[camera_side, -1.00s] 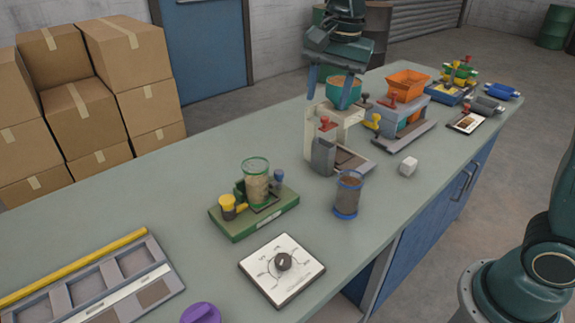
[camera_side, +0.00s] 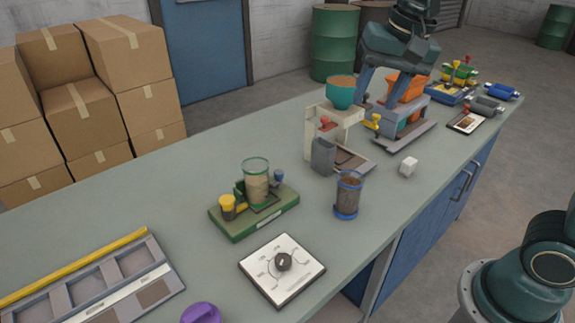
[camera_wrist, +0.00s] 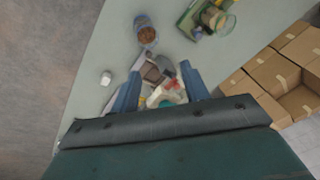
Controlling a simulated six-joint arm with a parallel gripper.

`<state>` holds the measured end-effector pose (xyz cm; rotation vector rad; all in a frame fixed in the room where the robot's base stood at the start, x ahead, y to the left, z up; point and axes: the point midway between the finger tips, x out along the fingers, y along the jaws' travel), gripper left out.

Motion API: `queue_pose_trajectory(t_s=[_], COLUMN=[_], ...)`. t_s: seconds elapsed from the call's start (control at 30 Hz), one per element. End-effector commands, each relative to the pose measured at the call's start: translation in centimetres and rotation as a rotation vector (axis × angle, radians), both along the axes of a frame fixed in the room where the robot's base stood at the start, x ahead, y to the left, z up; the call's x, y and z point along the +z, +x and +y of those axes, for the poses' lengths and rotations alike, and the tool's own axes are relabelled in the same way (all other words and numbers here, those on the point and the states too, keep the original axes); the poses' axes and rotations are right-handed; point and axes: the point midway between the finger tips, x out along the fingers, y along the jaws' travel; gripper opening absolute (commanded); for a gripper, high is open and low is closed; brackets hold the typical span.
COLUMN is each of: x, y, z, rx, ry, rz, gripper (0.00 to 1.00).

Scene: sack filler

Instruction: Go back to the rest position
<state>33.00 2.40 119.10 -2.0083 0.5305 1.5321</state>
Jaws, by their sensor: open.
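My gripper (camera_side: 396,96) is open and empty in the side view, held above the bench at the orange hopper (camera_side: 407,87), which it partly covers. It also shows in the wrist view (camera_wrist: 160,74), with its two blue fingers spread apart. The filler stand (camera_side: 318,130) with a teal bowl (camera_side: 341,92) of orange-brown contents is to the left of my gripper. A jar with a blue base and brown contents (camera_side: 347,195) stands upright on the bench, apart from my gripper.
A green-based station (camera_side: 254,217) with a filled jar, a dial plate (camera_side: 282,269) and a grey tray (camera_side: 85,280) occupy the front left of the bench (camera_side: 150,190). A white cube (camera_side: 408,166) lies near the right edge. Coloured fixtures (camera_side: 455,88) stand farther back.

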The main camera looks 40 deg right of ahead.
Motion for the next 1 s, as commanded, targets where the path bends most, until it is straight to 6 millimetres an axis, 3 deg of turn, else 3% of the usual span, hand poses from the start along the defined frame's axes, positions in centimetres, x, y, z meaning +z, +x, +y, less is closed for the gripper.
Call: queue_pose_trajectory(t_s=[0.67, 0.87, 1.0], x=[0.1, 0.0, -0.4], y=[-1.0, -3.2, -5.8], z=[-0.2, -0.7, -1.2], rx=[0.038, 0.119, 0.22], ry=[-0.012, -0.038, -0.075], rz=[-0.014, -0.046, -0.081], gripper=[0.45, 0.45, 0.45])
